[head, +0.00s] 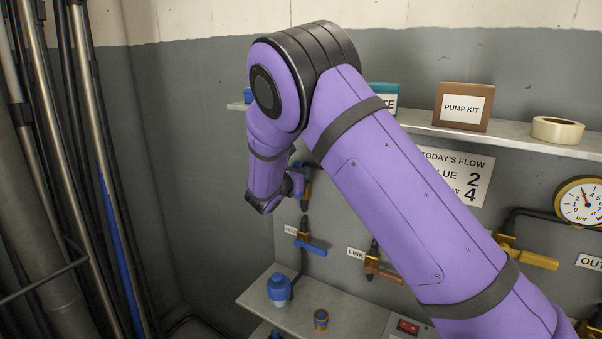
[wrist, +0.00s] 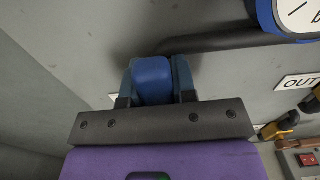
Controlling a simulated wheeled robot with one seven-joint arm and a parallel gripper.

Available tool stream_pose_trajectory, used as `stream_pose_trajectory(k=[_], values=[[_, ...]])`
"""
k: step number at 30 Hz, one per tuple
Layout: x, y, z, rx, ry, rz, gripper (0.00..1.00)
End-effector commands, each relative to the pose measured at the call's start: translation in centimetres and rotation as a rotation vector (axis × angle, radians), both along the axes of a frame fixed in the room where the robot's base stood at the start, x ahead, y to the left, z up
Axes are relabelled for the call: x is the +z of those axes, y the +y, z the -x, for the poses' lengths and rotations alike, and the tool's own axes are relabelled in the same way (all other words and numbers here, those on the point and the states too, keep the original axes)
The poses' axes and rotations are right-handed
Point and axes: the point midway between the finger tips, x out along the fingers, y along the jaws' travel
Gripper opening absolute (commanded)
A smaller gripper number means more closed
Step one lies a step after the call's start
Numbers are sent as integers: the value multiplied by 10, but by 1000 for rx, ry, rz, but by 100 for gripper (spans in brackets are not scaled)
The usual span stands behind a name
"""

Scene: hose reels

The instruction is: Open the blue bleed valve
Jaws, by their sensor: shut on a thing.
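My gripper (wrist: 153,72) is shut on a blue handle (wrist: 153,85) in the wrist view, with one finger on each side of it. I take this to be the blue bleed valve, but no label for it is visible. In the head view my gripper (head: 292,184) is at the wall panel, seen from the side and partly hidden by my wrist. Beside it a blue lever (head: 300,200) and a bit of brass fitting show. How far the handle is turned cannot be told.
Below is another blue-handled valve (head: 312,247), then an orange-brown valve (head: 380,272) and a yellow-handled valve (head: 530,258). A shelf (head: 560,147) above carries a pump kit box (head: 462,106) and tape roll (head: 557,130). A lower ledge (head: 262,295) holds a blue-topped item (head: 279,289).

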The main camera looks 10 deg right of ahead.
Motion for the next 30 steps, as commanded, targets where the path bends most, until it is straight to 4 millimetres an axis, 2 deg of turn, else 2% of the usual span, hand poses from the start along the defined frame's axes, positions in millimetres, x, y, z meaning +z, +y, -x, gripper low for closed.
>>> stream_pose_trajectory(k=[1, 2, 4, 5, 13, 17, 30], values=[[-2, 2, 0, 3, 4, 1, 0], [-2, 2, 1, 3, 5, 1, 32], [-2, 2, 0, 3, 4, 1, 48], [-2, 1, 0, 3, 4, 1, 51], [-1, 1, 1, 2, 1, 0, 51], [0, 7, 6, 3, 1, 0, 51], [-1, 61, 60, 4, 2, 1, 51]])
